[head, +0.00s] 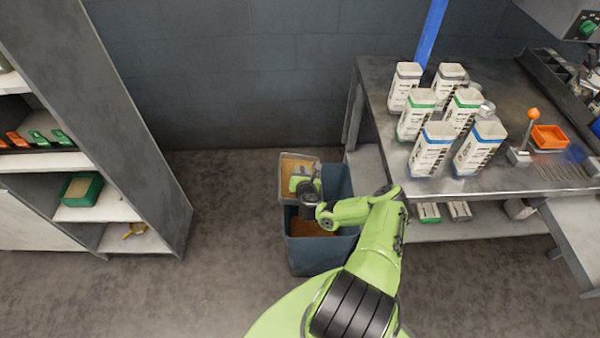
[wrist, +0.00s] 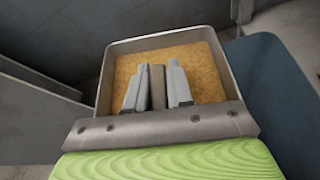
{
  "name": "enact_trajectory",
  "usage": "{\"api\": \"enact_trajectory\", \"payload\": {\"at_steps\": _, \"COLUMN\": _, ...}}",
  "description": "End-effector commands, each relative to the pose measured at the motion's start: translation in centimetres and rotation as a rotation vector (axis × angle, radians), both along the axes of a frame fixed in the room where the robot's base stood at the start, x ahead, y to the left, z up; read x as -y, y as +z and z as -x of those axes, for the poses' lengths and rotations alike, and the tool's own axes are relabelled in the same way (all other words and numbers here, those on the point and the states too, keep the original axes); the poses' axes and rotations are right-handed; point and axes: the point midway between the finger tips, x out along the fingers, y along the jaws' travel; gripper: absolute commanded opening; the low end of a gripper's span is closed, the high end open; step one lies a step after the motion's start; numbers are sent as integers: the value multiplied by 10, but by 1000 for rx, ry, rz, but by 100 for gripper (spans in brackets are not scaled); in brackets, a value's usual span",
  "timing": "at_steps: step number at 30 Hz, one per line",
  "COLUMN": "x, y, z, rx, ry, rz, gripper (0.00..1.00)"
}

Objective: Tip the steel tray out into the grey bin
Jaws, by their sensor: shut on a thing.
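The steel tray (head: 284,190) is a small grey open box with tan, grainy stuff in it. It is at the far left corner of the grey bin, and looks close to level. In the wrist view the tray (wrist: 222,62) still has the tan stuff across its floor. My gripper (wrist: 157,78) is shut on a narrow grey-brown bar of the tray. The grey bin (head: 312,262) is blue-grey, stands on the floor, and has orange-brown stuff inside. My arm hides part of its opening. The bin's side (wrist: 268,85) fills the right of the wrist view.
A steel bench (head: 505,165) with several white cartons (head: 430,150) stands to the right of the bin. A grey shelf unit (head: 150,170) stands at the left. The floor (head: 230,220) between shelf and bin is clear. A dark wall (head: 240,80) is behind.

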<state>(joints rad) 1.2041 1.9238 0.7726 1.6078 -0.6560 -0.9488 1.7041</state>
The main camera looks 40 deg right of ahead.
Motion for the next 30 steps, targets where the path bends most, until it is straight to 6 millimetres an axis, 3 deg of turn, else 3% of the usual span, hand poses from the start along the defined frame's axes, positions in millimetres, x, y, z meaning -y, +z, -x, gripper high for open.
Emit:
{"api": "enact_trajectory", "payload": {"at_steps": 12, "x": 6, "y": -29, "z": 4, "rx": 154, "ry": 0, "rz": -220, "gripper": 0}}
{"api": "enact_trajectory", "payload": {"at_steps": 30, "x": 39, "y": -23, "z": 26, "rx": 518, "ry": -1, "rz": -745, "gripper": 0}}
